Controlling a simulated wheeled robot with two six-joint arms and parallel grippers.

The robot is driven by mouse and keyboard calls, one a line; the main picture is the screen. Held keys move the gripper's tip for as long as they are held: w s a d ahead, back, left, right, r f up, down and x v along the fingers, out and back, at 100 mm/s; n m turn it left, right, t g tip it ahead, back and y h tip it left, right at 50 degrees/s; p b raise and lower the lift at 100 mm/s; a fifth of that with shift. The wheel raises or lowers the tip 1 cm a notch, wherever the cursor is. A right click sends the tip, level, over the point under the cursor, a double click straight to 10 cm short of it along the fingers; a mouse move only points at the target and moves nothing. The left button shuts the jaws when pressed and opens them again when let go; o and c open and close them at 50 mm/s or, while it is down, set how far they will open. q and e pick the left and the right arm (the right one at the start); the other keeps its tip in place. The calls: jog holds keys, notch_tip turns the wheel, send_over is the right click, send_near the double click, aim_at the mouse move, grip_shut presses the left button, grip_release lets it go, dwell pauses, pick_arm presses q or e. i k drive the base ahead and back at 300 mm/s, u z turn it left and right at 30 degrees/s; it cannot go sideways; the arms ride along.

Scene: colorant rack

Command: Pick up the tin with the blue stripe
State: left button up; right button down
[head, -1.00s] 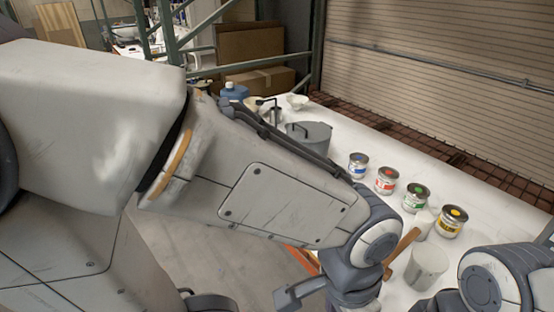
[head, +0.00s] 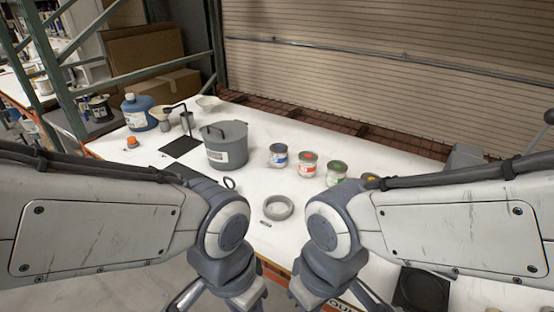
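The tin with the blue stripe (head: 278,155) stands upright on the white table, at the left end of a row of tins. A red-marked tin (head: 308,164), a green-marked tin (head: 336,173) and a mostly hidden yellow-topped tin (head: 370,178) stand to its right. My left gripper (head: 222,290) and my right gripper (head: 328,290) hang at the bottom edge, nearer to me than the tins and apart from them. Their fingertips are cut off by the frame, so their opening does not show.
A grey lidded pot (head: 226,150) stands left of the blue tin. A grey ring (head: 277,207) lies in front of the row. A blue jug (head: 138,112) and a black mat (head: 181,146) are further left. A shutter wall (head: 350,70) closes the back.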

aim_at(278, 160)
jog(key=k, duration=0.55)
jog(key=u, duration=0.75)
jog(key=i, duration=1.75)
jog(key=z, duration=0.2)
